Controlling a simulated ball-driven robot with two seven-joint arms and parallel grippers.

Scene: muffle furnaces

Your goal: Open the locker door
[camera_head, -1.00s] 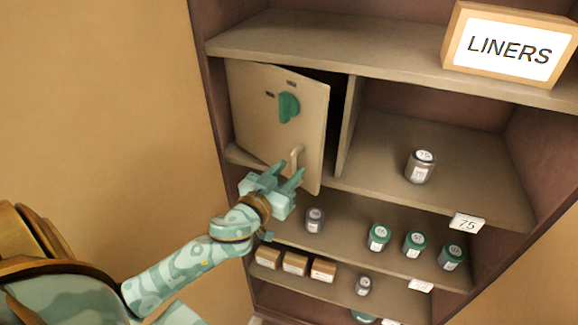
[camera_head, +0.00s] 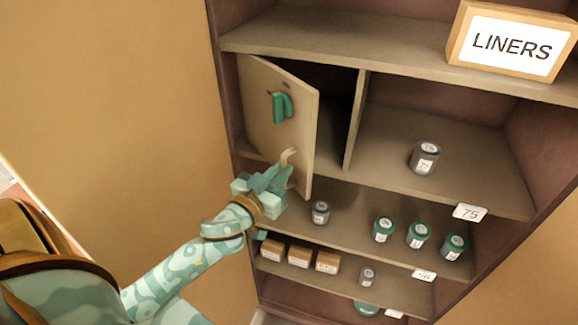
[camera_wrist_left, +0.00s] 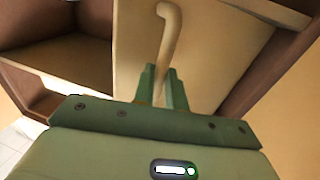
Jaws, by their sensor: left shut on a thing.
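The locker door (camera_head: 262,110) is a beige panel at the upper left of the shelf unit. It stands partly open, hinged on its left, with a dark gap along its right side. A green knob (camera_head: 282,106) is on its upper part. A pale curved handle (camera_head: 289,156) is on its lower part and also shows in the left wrist view (camera_wrist_left: 166,45). My left gripper (camera_head: 281,176) is shut on the lower end of the handle; its green fingers (camera_wrist_left: 163,86) stand either side of it. My right gripper is not in view.
An open compartment right of the locker holds a grey jar (camera_head: 425,158). The shelf below holds a small grey jar (camera_head: 320,212) and green-lidded jars (camera_head: 384,229). Small boxes (camera_head: 299,256) sit lower. A LINERS sign (camera_head: 512,46) stands on top.

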